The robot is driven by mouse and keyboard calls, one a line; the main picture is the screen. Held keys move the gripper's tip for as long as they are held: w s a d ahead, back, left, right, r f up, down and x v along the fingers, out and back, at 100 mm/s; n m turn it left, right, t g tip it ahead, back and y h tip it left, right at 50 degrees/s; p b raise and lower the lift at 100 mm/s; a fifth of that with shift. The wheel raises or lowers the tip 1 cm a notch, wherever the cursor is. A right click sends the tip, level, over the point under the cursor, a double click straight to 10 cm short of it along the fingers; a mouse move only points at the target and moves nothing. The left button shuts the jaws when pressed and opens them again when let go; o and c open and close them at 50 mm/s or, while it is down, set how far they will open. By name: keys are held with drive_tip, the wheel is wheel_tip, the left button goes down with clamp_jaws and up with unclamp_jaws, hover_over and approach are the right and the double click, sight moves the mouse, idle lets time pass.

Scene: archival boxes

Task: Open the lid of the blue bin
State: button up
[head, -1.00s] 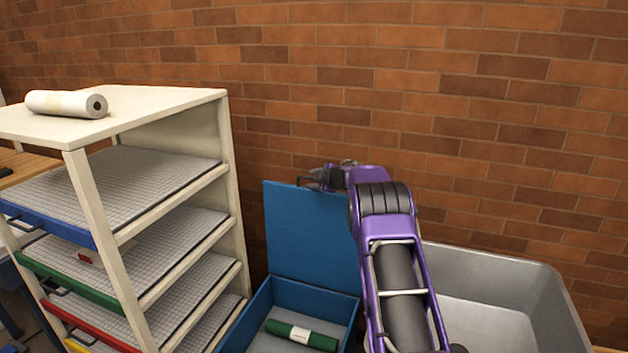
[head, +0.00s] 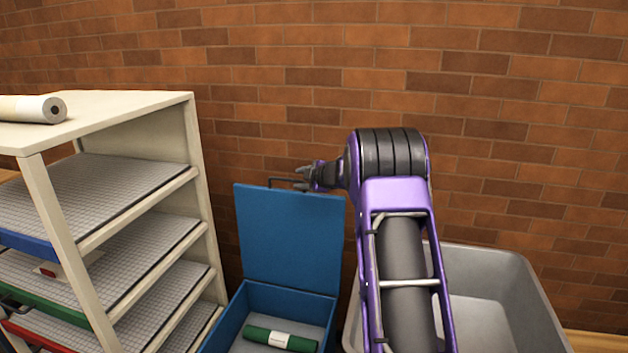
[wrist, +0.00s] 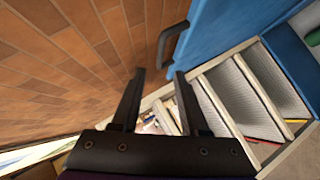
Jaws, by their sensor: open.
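The blue bin (head: 226,325) stands low in the head view, and its inside is open to view. Its blue lid (head: 287,240) stands upright at the back edge, near the brick wall. A dark handle (head: 272,181) sits on the lid's top edge; it also shows in the wrist view (wrist: 173,42). My gripper (head: 302,179) is at the lid's top right, close to the handle. In the wrist view my gripper's fingers (wrist: 158,72) are apart with nothing between them, and the handle lies just beyond the tips. A green roll (head: 280,339) with a white band lies in the bin.
A cream shelf rack (head: 172,103) with gridded trays stands left of the bin, a white roll (head: 32,108) on top. A grey open tub (head: 505,265) is at the right. The brick wall (head: 480,100) is close behind the lid.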

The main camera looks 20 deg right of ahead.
drive_tip(key=v, duration=0.7)
drive_tip(key=shift+r, duration=0.15)
